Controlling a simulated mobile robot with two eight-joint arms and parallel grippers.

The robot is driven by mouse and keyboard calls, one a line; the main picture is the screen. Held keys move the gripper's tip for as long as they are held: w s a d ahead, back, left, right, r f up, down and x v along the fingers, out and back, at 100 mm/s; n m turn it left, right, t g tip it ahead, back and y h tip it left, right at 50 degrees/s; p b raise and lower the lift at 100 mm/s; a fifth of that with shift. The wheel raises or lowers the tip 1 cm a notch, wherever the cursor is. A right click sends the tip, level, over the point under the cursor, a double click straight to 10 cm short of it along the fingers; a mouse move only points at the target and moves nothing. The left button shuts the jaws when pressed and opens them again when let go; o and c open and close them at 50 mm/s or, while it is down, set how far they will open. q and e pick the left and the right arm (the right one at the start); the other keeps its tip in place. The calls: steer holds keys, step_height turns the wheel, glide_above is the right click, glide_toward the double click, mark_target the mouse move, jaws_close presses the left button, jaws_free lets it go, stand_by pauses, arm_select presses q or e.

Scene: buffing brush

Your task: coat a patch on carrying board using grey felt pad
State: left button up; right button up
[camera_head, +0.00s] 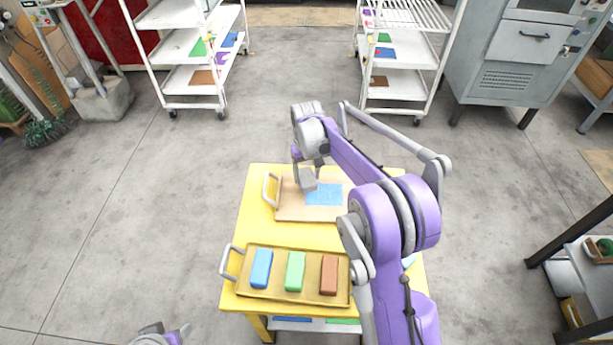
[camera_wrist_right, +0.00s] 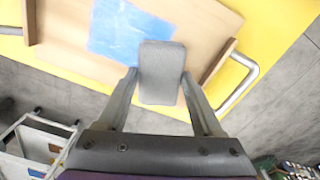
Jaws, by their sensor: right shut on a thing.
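The carrying board (camera_head: 290,208) is a light wooden board with a metal handle, lying on the yellow table. A streaky light-blue patch (camera_head: 325,196) covers part of its top; it also shows in the right wrist view (camera_wrist_right: 122,32). My right gripper (camera_head: 308,172) is shut on the grey felt pad (camera_wrist_right: 162,72). The pad is at the patch's edge, over the board near the handle side; I cannot tell whether it touches the board. My left gripper (camera_head: 178,334) is only partly in view at the bottom left, and its opening is unclear.
A tan tray (camera_head: 255,295) with blue (camera_head: 261,268), green (camera_head: 295,271) and brown (camera_head: 328,275) blocks sits at the front of the yellow table (camera_head: 250,222). White shelf carts and a grey cabinet (camera_head: 515,75) stand behind. The floor left of the table is clear.

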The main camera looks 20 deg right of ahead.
steer(key=shift+w+a+r+p, duration=0.1)
steer(key=shift+r+p, duration=0.3)
steer(key=shift+r, duration=0.55)
steer(key=shift+r+p, duration=0.6)
steer(key=shift+r, duration=0.5)
